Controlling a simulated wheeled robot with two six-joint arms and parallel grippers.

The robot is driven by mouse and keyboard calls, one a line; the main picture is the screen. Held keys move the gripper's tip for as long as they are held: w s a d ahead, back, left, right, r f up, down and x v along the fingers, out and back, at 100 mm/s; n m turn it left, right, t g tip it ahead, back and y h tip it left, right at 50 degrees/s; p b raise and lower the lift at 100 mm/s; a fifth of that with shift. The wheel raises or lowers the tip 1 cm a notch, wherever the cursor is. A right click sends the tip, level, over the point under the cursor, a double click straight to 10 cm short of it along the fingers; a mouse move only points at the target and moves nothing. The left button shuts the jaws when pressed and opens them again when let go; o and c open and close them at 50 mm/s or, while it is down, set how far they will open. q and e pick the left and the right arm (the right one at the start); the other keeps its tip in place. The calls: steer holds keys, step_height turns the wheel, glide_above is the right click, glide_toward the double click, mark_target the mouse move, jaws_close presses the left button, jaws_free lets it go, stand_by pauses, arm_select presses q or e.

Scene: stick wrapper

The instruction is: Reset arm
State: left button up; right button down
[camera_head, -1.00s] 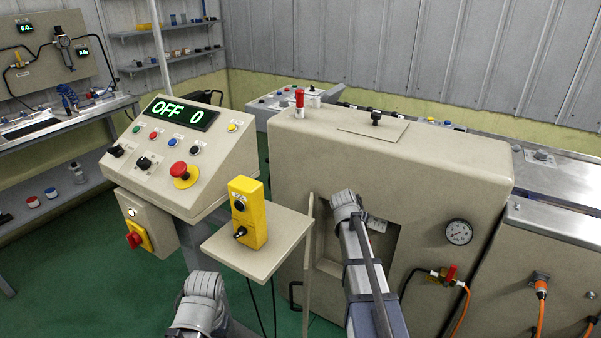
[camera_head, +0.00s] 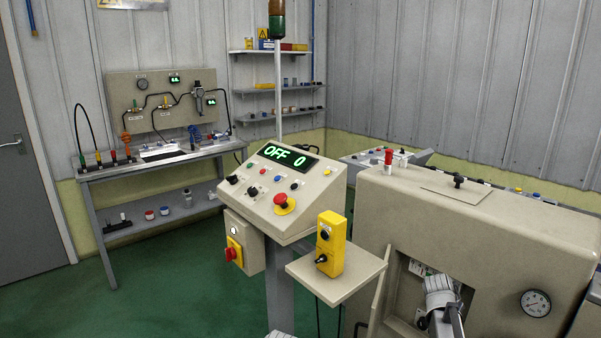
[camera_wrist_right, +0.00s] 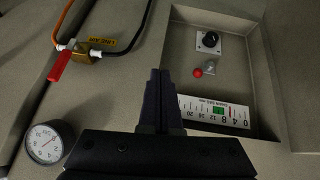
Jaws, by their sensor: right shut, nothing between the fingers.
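My right gripper (camera_wrist_right: 160,76) is shut and empty in the right wrist view, its dark fingers side by side. It is in front of the beige machine panel, beside a recess (camera_wrist_right: 225,75). The recess holds a black knob (camera_wrist_right: 210,40), a small red knob (camera_wrist_right: 198,72) and a white scale strip (camera_wrist_right: 214,112) with a green mark. In the head view, part of my right arm (camera_head: 440,296) shows before the machine's recess; the gripper itself cannot be made out there.
The control console (camera_head: 270,195) reads OFF 0. A yellow switch box (camera_head: 330,245) stands on a small shelf (camera_head: 352,280) left of the machine (camera_head: 480,235). A gauge (camera_wrist_right: 47,143) and a red-handled valve (camera_wrist_right: 60,66) are near my gripper. Green floor is open at left.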

steer(key=s+a+f+n+g+y, duration=0.1)
steer(key=s+a+f+n+y, duration=0.3)
steer(key=a, duration=0.7)
steer(key=s+a+r+n+h, duration=0.15)
steer(key=s+a, duration=0.35)
steer(key=a, duration=0.7)
steer(key=s+a+f+n+g+y, duration=0.1)
steer(key=s+a+n+g+y, duration=0.2)
steer(key=s+a+n, duration=0.9)
arm_select(q)
step_height(320, 180, up, 15)
steer(key=p, duration=1.4)
steer(key=shift+s+p, duration=0.3)
steer(key=shift+p, duration=0.05)
arm_select(e)
steer(key=s+a+r+m, duration=0.1)
steer(key=r+m, duration=0.1)
steer(key=r, duration=0.5)
steer(key=s+a+r+m, duration=0.2)
steer(key=r, duration=0.5)
